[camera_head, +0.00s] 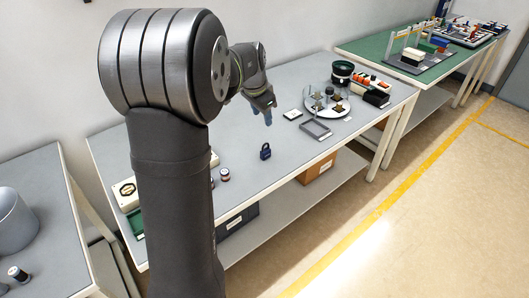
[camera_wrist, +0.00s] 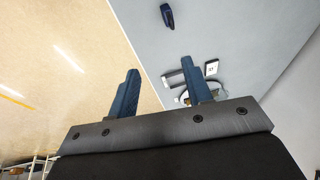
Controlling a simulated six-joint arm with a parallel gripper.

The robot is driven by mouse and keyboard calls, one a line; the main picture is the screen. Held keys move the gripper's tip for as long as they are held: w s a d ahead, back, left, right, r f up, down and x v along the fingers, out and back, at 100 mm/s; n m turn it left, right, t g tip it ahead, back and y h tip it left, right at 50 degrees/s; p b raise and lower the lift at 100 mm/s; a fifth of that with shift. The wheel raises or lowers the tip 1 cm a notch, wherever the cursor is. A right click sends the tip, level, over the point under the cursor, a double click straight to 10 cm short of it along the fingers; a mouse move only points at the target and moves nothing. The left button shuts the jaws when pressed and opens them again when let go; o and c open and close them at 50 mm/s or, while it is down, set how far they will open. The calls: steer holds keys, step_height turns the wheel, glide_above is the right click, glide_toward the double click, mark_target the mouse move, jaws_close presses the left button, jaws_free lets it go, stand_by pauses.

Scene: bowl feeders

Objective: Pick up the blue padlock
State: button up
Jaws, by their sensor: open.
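A small dark blue padlock (camera_head: 265,152) stands on the grey table, near its front edge and left of the round white plate. It also shows in the wrist view (camera_wrist: 167,16) at the top, beyond my fingertips. My gripper (camera_head: 262,114) is above the table, behind and above the padlock in the head view and apart from it. In the wrist view its two blue fingers (camera_wrist: 160,82) are spread wide with nothing between them.
The grey table (camera_head: 240,135) is clear around the padlock. A round white plate (camera_head: 340,103) with small parts, a grey frame (camera_head: 317,130) and a small white-topped item (camera_head: 292,115) are to the right. Small round items (camera_head: 224,174) are to the left.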

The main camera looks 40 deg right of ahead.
steer(key=w+f+g+h, duration=0.1)
steer(key=w+f, duration=0.4)
steer(key=f, duration=0.1)
glide_toward(266, 150)
steer(key=shift+n, duration=0.4)
steer(key=x, duration=0.5)
steer(key=shift+w+a+f, duration=0.1)
steer(key=shift+w, duration=0.3)
steer(key=x, duration=0.5)
steer(key=shift+s, duration=0.25)
jaws_close()
